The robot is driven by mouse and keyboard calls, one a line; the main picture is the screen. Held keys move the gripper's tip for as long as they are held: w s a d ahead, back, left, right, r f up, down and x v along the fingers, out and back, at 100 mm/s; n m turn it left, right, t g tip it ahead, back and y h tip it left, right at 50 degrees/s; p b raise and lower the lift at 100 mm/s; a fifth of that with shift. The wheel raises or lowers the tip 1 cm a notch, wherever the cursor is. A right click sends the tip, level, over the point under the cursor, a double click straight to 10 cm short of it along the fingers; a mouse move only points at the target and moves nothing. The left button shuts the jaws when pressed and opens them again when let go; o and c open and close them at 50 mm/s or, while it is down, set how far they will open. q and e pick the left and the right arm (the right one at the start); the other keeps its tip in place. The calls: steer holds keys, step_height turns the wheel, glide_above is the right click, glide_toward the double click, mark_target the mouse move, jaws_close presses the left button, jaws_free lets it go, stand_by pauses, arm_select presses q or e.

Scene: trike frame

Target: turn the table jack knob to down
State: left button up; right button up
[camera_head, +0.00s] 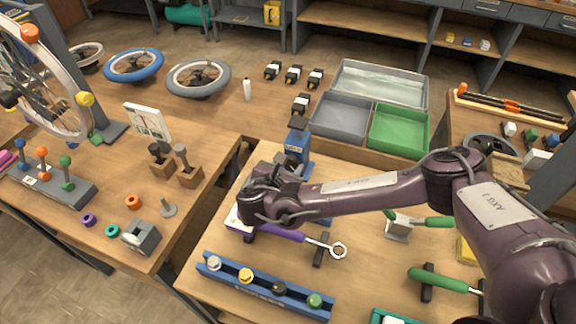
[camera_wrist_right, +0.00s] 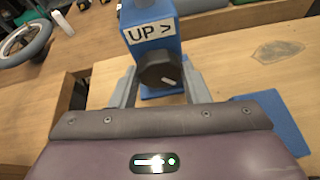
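The table jack (camera_head: 298,138) is a blue upright body on the workbench (camera_head: 360,258). In the right wrist view, the jack (camera_wrist_right: 152,14) carries a white label reading "UP >". Its dark round knob (camera_wrist_right: 158,70) sits below the label, with a white pointer mark toward the lower right. My right gripper (camera_wrist_right: 161,80) has one grey finger on each side of the knob, with a slim gap seeming to show at the sides; contact is hard to tell. In the head view, the right gripper (camera_head: 289,170) is in front of the jack and hides the knob. My left gripper is out of view.
Below my right wrist lie a purple-handled ring wrench (camera_head: 285,233) and a blue rail (camera_head: 265,287) with several coloured knobs. Behind the jack are a grey tray (camera_head: 340,117) and a green tray (camera_head: 399,129). Wooden blocks with levers (camera_head: 175,165) stand on the left table.

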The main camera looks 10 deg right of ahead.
steer(key=c, duration=0.5)
steer(key=shift+o, duration=0.2)
steer(key=shift+r+n+g+h+p, duration=0.1)
steer(key=shift+n+g+h+p, duration=0.25)
steer(key=shift+n+p, duration=0.35)
steer(key=shift+n+h+p, duration=0.35)
steer(key=shift+n+p, duration=0.1)
steer(key=shift+n, duration=0.05)
steer(key=shift+n+g+h+p, duration=0.4)
steer(key=shift+n+h, duration=0.4)
steer(key=shift+n, duration=0.4)
steer(key=o, duration=1)
steer(key=shift+c, duration=0.2)
